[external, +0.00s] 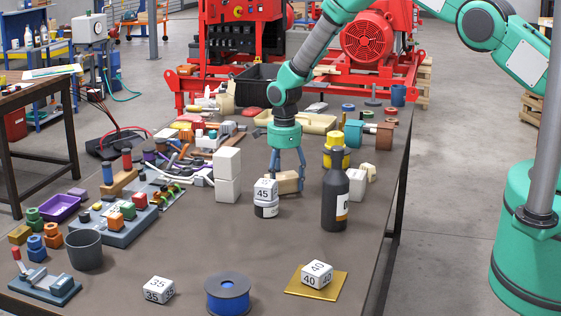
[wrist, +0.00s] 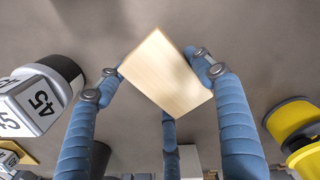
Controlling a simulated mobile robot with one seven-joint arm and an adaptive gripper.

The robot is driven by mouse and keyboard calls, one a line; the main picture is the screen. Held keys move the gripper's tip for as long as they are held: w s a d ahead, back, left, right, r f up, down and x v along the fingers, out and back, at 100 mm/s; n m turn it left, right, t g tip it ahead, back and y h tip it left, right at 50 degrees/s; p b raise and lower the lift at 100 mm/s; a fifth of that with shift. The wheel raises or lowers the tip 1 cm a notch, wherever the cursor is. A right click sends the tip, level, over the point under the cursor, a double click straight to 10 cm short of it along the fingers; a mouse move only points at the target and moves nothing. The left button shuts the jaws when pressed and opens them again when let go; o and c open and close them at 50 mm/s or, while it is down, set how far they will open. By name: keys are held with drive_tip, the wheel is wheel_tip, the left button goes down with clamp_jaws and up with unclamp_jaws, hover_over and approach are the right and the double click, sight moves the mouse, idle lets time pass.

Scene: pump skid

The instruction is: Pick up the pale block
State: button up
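The pale block (wrist: 165,75) is a plain light-wood box, seen from above in the wrist view and turned at an angle. It also shows in the external view (external: 287,182), low at the table top behind the white 45 cube. My gripper (wrist: 160,82) points down with its blue fingers spread around the block, one at the left corner, one at the right side and one at the near edge. In the external view my gripper (external: 288,178) stands over the block. The fingers look open; firm contact cannot be made out.
The 45 cube (external: 265,190) on a small jar stands just left. The table front middle (external: 190,250) is clear.

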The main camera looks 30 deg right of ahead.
sight(284, 177)
drive_tip(key=c, duration=0.6)
drive_tip(key=shift+o, duration=0.2)
drive_tip(key=shift+r, duration=0.15)
drive_tip(key=shift+r, duration=4.9)
